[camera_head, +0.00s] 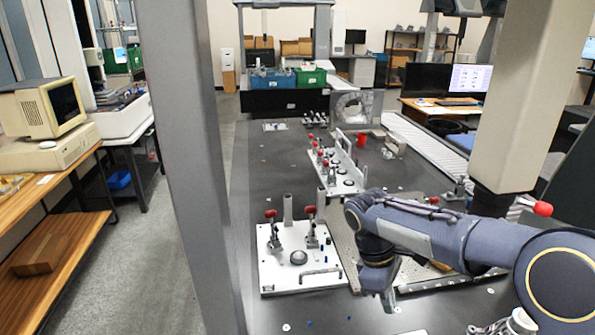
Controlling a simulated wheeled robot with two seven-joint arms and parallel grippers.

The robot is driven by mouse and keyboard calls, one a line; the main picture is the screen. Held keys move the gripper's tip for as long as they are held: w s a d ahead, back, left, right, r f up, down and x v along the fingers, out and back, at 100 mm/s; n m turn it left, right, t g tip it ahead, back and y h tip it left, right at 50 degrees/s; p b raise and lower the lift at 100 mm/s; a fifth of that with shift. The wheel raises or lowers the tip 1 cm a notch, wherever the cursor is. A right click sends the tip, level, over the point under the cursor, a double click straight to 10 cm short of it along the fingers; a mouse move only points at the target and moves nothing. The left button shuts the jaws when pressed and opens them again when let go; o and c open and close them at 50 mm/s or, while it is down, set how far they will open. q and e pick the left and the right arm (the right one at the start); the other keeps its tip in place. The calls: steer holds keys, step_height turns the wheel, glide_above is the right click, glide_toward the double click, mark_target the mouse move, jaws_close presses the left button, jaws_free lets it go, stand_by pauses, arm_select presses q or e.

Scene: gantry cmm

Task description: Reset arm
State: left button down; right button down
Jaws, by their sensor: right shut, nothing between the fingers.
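My right arm reaches in from the right edge of the head view, over the front right of the dark table (262,147). My right gripper (389,302) points down at the arm's end, near the front right of a white fixture plate (280,275). It is shut and seems to hold nothing. The plate carries two red-knobbed toggle clamps, a round dark button and a bar handle. A perforated metal plate (345,243) lies partly hidden behind my forearm. My left arm and gripper do not show.
A grey upright post (178,130) stands at the left and a beige column (515,110) at the right. A second fixture plate (334,182) with red-knobbed clamps lies farther back, near a red cup (362,140). The table's left middle is clear.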

steer(key=s+a+m+t+y, duration=0.1)
steer(key=s+m+t+y, duration=0.5)
steer(key=s+m, duration=0.6)
steer(key=s+r+t, duration=0.1)
steer(key=s, duration=0.7)
steer(key=shift+s+a+t+y, duration=0.15)
steer(key=shift+a+t+y, duration=0.15)
steer(key=shift+t+y, duration=0.1)
